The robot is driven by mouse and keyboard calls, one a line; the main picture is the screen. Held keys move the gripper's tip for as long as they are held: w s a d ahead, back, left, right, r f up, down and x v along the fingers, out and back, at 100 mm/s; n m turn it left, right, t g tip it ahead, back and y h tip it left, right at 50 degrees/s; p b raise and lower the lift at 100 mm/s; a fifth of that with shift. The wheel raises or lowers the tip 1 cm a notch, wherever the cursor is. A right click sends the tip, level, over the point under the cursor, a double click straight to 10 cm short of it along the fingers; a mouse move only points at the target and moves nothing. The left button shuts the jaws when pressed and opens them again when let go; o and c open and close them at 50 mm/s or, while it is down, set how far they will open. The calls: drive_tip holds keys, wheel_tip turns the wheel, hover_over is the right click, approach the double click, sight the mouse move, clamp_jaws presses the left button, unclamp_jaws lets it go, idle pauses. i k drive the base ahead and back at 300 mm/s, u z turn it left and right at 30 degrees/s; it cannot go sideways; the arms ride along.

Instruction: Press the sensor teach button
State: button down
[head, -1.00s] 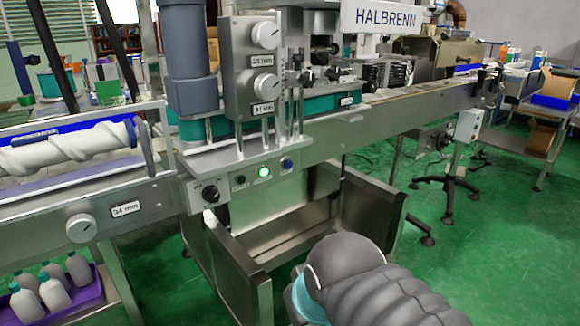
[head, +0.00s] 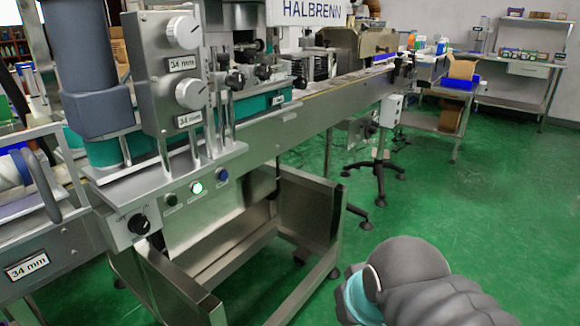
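A control strip (head: 185,210) sits on the front of the steel machine. It carries a black rotary knob (head: 138,224), a dark button (head: 171,199), a lit green-white button (head: 196,187) and a blue button (head: 221,174). Their small labels are too small to read, so I cannot tell which one, if any, is the sensor teach button. My arm (head: 420,285), grey and ribbed with a teal band, shows at the lower right, apart from the machine. My gripper is out of view.
Two dials marked 34 mm (head: 184,32) sit on a steel plate above the strip. An open steel bin (head: 310,215) stands below and in front of the machine. A grey box (head: 391,110) is on a stand farther back. Green floor is clear on the right.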

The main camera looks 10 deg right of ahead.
sight(223, 176)
drive_tip(key=z, duration=0.7)
drive_tip(key=k, duration=0.5)
drive_tip(key=u, duration=1.45)
